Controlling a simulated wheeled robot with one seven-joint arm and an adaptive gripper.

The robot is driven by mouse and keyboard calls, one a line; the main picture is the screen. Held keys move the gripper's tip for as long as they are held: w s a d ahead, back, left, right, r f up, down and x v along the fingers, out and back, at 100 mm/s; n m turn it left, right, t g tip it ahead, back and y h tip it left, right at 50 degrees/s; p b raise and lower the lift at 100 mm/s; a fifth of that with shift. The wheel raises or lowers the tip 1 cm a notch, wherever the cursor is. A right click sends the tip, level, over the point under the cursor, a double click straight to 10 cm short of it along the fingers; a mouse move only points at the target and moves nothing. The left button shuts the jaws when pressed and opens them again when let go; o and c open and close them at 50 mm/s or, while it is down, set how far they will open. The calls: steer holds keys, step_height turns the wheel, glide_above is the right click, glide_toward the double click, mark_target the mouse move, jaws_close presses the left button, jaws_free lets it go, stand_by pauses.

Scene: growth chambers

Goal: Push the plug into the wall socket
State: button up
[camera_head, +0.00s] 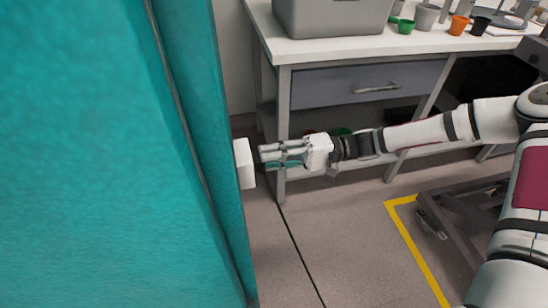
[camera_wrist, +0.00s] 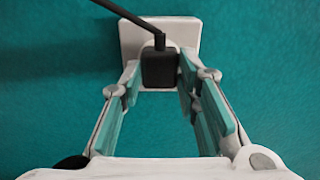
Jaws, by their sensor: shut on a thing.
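The white wall socket (camera_head: 245,163) is a box on the teal wall at left centre in the head view. In the wrist view the socket (camera_wrist: 186,30) fills the top centre, directly behind the plug. The black plug (camera_wrist: 160,70) is between the fingertips of my gripper (camera_wrist: 159,82), which is shut on it. A black cable (camera_wrist: 122,13) runs from the plug up and left. In the head view my gripper (camera_head: 263,153) points left at the socket, with its tips close to it. I cannot tell whether the plug touches the socket; its front is hidden.
The teal wall (camera_head: 100,150) fills the left side. A white-topped bench (camera_head: 330,48) with a grey drawer (camera_head: 350,82) stands behind my arm, carrying a grey bin (camera_head: 330,15) and several small cups. Yellow tape (camera_head: 415,245) marks the floor at right. The floor below my gripper is clear.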

steer(key=shift+s+a, duration=0.1)
steer(key=shift+a, duration=0.15)
steer(key=o, duration=1.2)
steer(key=shift+o, duration=0.2)
steer(key=v, duration=1.2)
steer(key=shift+s, duration=0.1)
